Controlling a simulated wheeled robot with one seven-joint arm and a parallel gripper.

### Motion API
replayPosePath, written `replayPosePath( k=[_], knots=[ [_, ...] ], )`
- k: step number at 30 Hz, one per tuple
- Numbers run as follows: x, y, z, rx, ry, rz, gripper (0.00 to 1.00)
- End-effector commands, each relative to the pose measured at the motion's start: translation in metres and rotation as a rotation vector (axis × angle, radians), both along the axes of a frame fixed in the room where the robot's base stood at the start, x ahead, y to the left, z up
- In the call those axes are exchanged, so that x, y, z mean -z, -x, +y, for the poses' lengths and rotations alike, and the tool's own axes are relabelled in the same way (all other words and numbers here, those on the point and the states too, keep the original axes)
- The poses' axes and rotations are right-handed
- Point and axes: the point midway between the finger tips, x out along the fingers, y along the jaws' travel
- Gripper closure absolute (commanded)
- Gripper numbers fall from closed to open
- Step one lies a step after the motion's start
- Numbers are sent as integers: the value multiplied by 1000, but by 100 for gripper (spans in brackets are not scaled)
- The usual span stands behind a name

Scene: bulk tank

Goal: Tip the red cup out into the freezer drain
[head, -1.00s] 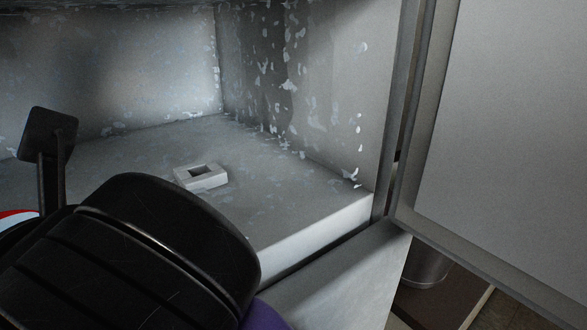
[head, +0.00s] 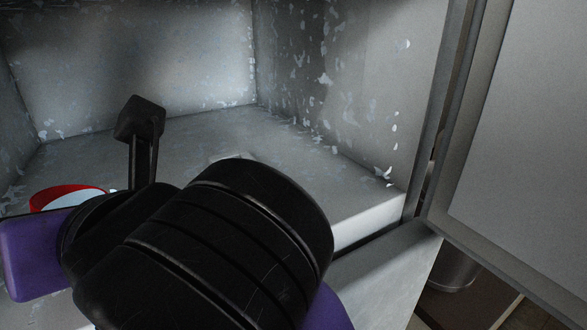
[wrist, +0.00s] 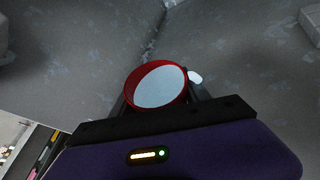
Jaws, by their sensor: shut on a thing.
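The red cup (head: 72,190) has a red rim and a pale whitish inside, which may be its contents. It is at the lower left of the head view, partly behind my arm, and its rim looks close to level. In the wrist view the cup (wrist: 158,84) sits between the fingers of my gripper (wrist: 161,98), which is shut on it. The freezer drain (head: 232,157), a pale block on the freezer floor, is almost wholly hidden behind my arm. The cup is to the left of it in the head view. A pale block at the wrist view's right edge may be the drain.
The freezer floor (head: 300,165) is otherwise bare, with frosted walls (head: 170,60) at the back and sides. The open door (head: 520,130) stands at the right. A metal bin (head: 452,274) stands on the room floor below it.

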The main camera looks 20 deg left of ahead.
Motion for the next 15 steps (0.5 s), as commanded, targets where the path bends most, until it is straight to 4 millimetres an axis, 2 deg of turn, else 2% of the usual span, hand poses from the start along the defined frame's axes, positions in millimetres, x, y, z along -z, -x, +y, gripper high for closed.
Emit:
replayPosePath(
  k=[15],
  knots=[
    [-4, -3, -2, -1, -26, 52, 94]
  ],
)
